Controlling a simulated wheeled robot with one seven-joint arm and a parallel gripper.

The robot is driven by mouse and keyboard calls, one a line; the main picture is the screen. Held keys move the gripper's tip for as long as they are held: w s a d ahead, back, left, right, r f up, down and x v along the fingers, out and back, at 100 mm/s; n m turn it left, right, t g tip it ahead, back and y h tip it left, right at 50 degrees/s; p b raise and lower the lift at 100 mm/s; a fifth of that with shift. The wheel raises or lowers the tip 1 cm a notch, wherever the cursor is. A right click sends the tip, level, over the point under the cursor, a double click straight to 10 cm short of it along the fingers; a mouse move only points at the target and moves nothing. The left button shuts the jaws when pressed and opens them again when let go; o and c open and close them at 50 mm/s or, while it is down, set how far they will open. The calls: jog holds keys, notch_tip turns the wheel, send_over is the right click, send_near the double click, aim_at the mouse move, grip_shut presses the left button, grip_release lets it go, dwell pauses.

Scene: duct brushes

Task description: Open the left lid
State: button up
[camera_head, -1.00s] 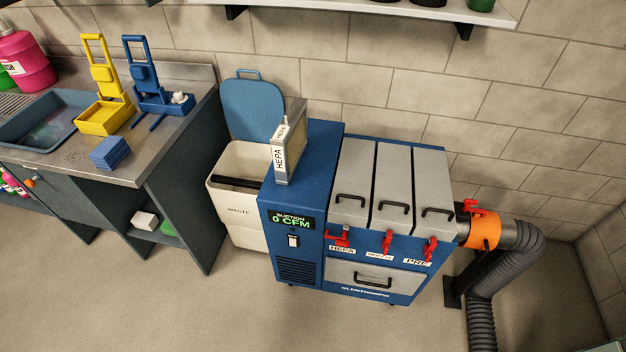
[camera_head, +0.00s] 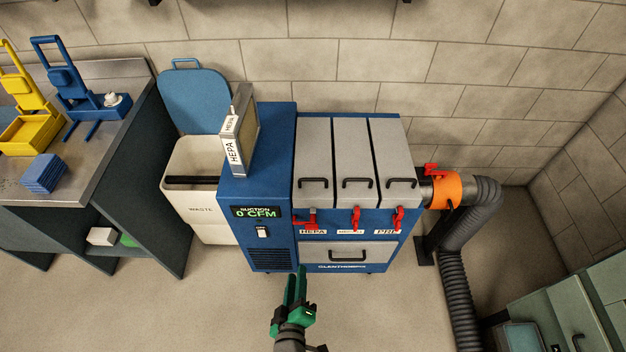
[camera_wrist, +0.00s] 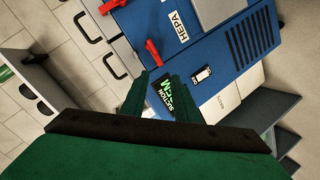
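The left lid (camera_head: 314,150) is the leftmost of three grey lids on top of the blue machine and lies shut. Its black handle (camera_head: 313,183) is near its front edge and also shows in the wrist view (camera_wrist: 118,66). Below it, above the HEPA label, the left red latch (camera_head: 308,221) sits turned sideways, unlike the two upright latches beside it. It also shows in the wrist view (camera_wrist: 153,53). My green gripper (camera_head: 297,275) is in front of the machine, apart from it. Its fingers are parted and empty in the wrist view (camera_wrist: 160,85).
A HEPA filter box (camera_head: 240,135) stands on the machine's left part, close to the left lid. The open waste bin (camera_head: 196,205) is left of the machine. A grey hose (camera_head: 465,220) runs from its right side. The floor in front is clear.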

jog(key=w+r+n+h, duration=0.2)
jog(key=w+n, duration=0.1)
jog(key=w, duration=0.7)
jog(key=n+h, duration=0.1)
jog(key=h, duration=0.3)
send_near(313, 179)
jog(key=shift+t, duration=0.4)
jog(key=x, duration=0.6)
jog(key=f+x, duration=0.1)
jog(key=x, duration=0.3)
jog(key=shift+d+f, duration=0.1)
jog(key=shift+d, duration=0.05)
jog(key=shift+c, duration=0.3)
grip_shut()
